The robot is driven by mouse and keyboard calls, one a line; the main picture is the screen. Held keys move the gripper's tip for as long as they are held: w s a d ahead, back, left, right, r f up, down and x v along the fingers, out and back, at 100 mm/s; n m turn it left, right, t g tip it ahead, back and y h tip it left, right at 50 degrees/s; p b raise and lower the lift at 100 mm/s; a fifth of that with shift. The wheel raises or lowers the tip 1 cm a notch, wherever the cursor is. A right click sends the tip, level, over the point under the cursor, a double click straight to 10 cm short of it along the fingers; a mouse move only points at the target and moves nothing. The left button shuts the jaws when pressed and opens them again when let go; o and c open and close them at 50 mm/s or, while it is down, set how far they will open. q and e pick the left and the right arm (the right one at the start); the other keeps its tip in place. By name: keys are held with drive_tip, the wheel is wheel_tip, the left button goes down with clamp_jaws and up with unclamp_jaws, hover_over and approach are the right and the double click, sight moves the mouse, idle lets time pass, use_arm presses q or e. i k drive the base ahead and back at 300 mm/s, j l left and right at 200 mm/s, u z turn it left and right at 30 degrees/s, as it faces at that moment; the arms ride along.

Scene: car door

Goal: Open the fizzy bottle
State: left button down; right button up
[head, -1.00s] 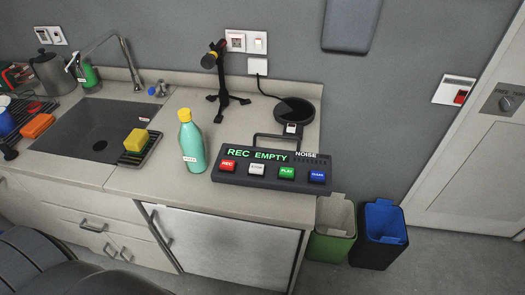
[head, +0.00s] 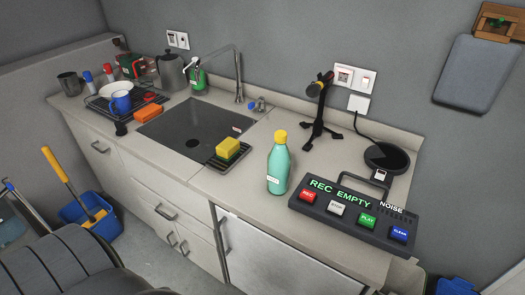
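The fizzy bottle (head: 279,166) is light green with a yellow cap (head: 281,136) and a small white label. It stands upright on the counter, between the sink and the recorder box. The cap sits on its top. No gripper touches it. Neither of my grippers is in the head view.
The recorder box (head: 355,212) reading "REC EMPTY" stands just right of the bottle, with a black microphone stand (head: 318,115) behind. A yellow sponge (head: 228,148) on a black rack lies to the left by the sink (head: 185,128). Bare counter (head: 235,185) lies left of the bottle.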

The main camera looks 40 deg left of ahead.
sight(280, 159)
drive_tip(key=u, duration=0.95)
